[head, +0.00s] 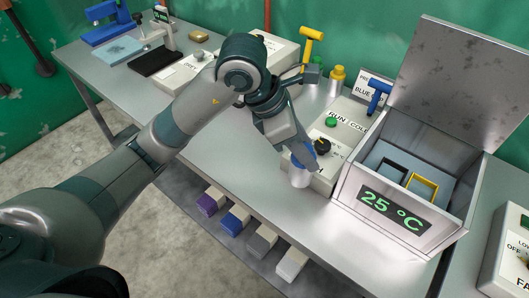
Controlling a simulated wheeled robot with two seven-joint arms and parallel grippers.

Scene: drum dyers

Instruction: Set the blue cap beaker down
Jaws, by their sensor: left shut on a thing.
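The blue cap beaker (300,178) has a pale silver body and a blue cap. It is upright near the front edge of the metal table (235,160), just in front of the control box. My left gripper (303,156) is shut on the beaker near its cap, coming down from above. The fingers cover part of the cap. I cannot tell whether the beaker's base touches the table. My right gripper is not in view.
The control box (331,155) with a green button and black knob stands just behind the beaker. An open-lidded bath (358,180) reading 25 °C is to the right. A yellow-capped beaker (337,78) stands at the back.

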